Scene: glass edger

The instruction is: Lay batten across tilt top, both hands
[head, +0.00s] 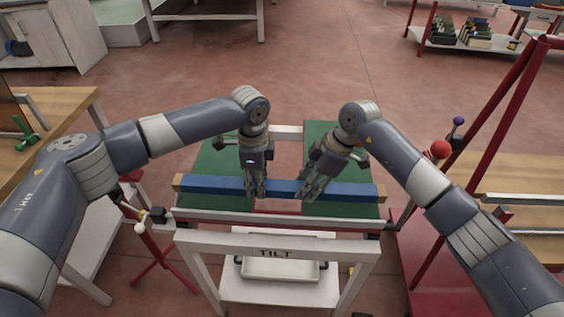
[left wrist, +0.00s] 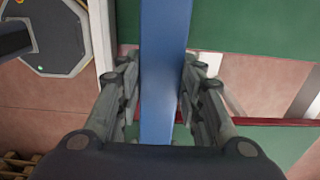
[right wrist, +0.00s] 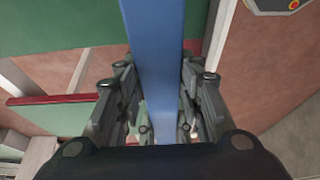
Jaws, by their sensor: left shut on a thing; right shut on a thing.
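The batten (head: 217,185) is a long blue bar with wooden-coloured ends. In the head view it spans left to right over the tilt top (head: 322,138), a table with green panels and a gap between them. My left gripper (head: 256,192) is shut on the batten left of its middle; the left wrist view shows the blue bar (left wrist: 163,70) between its fingers. My right gripper (head: 308,194) is shut on the batten right of its middle; the bar (right wrist: 156,60) also runs between its fingers in the right wrist view. I cannot tell whether the batten touches the panels.
A white frame marked TILT (head: 275,253) stands at the front, with a white tray (head: 262,270) on its lower shelf. Wooden-topped benches flank it at left (head: 62,104) and right (head: 515,175). A red post frame (head: 500,95) rises at right.

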